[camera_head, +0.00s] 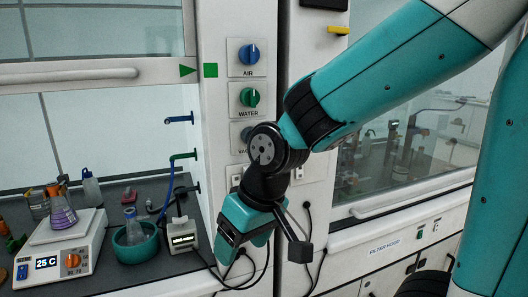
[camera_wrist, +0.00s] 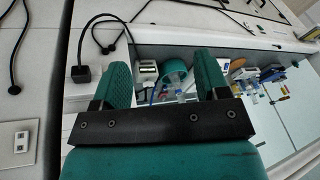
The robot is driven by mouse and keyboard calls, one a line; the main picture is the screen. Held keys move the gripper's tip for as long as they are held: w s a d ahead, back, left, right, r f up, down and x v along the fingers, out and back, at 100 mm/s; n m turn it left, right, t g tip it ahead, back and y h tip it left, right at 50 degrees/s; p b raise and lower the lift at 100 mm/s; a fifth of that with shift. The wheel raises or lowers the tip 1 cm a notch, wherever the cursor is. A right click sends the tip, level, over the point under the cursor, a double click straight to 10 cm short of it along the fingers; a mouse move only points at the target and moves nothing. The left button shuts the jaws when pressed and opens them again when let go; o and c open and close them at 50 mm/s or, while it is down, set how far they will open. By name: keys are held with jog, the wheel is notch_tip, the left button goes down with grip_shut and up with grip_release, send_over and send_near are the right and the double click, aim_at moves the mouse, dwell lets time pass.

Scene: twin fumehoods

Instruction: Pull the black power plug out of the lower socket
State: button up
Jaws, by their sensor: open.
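My gripper (camera_head: 242,240) is open and hangs in front of the post between the two hoods. In the wrist view its two teal fingers (camera_wrist: 163,72) are spread with nothing held between them. A black block-shaped plug (camera_wrist: 81,74) with a looping black cable lies just left of the left finger, outside the jaws. A second black plug (camera_wrist: 14,89) with a cable is farther left, near a white socket plate (camera_wrist: 20,138). I cannot tell which plug is in the lower socket. In the head view the gripper covers part of the post, and black cables (camera_head: 308,230) hang around it.
The left hood holds a scale (camera_head: 60,262) with a purple flask (camera_head: 61,212), a teal bowl (camera_head: 136,250) and a small white device with a display (camera_head: 182,236). Air (camera_head: 249,54) and water (camera_head: 249,97) knobs are above the wrist. The right hood's sash (camera_head: 400,155) is behind my arm.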

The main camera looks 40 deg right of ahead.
jog(key=w+d+r+m+t+h+p, duration=0.1)
jog(key=w+d+r+m+h+p, duration=0.15)
jog(key=d, duration=0.35)
jog(key=w+d+r+m+h+p, duration=0.1)
jog(key=w+d+r+m+p, duration=0.2)
jog(key=d, duration=0.4)
jog(key=shift+n, duration=0.25)
jog(key=shift+w+p+x, duration=0.15)
jog(key=shift+p+x, duration=0.25)
jog(key=shift+x, duration=2.55)
jog(key=shift+w+p+x, duration=0.15)
jog(key=shift+p+x, duration=0.2)
jog(key=shift+x, duration=2.6)
jog(key=shift+w+p+x, duration=0.2)
jog(key=shift+p+x, duration=0.2)
jog(key=shift+x, duration=2.55)
jog(key=shift+r, duration=0.2)
jog(key=shift+c, duration=0.5)
jog(key=c, duration=0.9)
jog(key=shift+s, duration=0.2)
